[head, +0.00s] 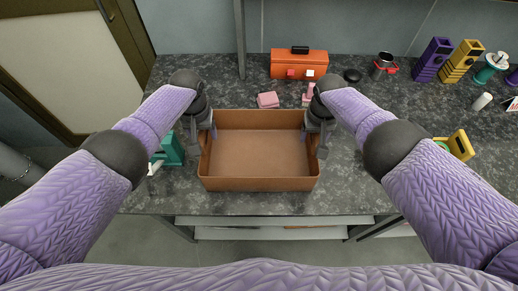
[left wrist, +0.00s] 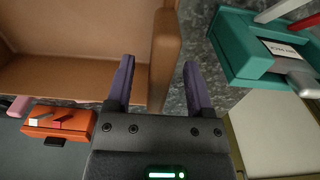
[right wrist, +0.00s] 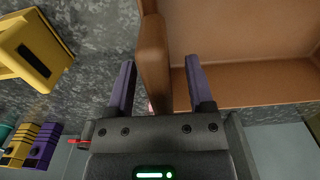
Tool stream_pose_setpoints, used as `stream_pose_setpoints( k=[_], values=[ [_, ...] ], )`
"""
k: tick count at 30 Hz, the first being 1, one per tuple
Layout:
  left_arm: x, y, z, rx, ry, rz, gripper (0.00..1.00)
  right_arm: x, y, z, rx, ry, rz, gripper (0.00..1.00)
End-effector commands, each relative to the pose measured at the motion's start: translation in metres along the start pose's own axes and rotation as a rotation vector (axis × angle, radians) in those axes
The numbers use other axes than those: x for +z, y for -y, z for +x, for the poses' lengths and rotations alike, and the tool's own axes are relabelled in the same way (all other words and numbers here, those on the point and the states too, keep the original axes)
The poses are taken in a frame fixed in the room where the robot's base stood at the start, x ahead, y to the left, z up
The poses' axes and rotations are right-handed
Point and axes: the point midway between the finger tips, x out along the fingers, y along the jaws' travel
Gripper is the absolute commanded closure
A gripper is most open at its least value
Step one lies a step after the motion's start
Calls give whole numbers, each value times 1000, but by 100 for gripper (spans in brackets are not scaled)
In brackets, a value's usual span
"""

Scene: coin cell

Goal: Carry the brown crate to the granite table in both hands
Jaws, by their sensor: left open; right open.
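The brown crate (head: 258,184) is open and empty and appears to rest on the granite table (head: 345,200), near its front edge. My left gripper (head: 207,132) is at the crate's left wall; in the left wrist view its open fingers (left wrist: 158,75) stand on either side of that wall (left wrist: 164,50). My right gripper (head: 317,130) is at the right wall; in the right wrist view its open fingers (right wrist: 160,75) stand on either side of that wall (right wrist: 153,55). Gaps show between fingers and walls.
A teal holder (head: 172,150) stands close left of the crate, a yellow holder (head: 461,145) to the right. An orange toolbox (head: 298,65), pink blocks (head: 268,100) and a red-handled cup (head: 383,66) are behind. Purple (head: 433,58) and yellow racks (head: 462,60) stand back right.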

Motion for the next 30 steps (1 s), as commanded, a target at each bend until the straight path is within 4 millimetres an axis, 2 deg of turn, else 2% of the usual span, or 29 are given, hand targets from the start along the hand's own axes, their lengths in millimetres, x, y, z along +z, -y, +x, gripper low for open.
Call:
stream_pose_setpoints(
  k=[2, 9, 12, 30],
  values=[
    [0, 0, 0, 0, 0, 0, 32, 0, 0, 0, 0, 0, 0, 32],
    [0, 0, 0, 0, 0, 0, 83, 0, 0, 0, 0, 1, 0, 83],
    [0, 0, 0, 0, 0, 0, 100, 0, 0, 0, 0, 1, 1, 100],
    [0, 0, 0, -1, 1, -1, 100, 0, 0, 0, 1, 1, 1, 100]
  ],
)
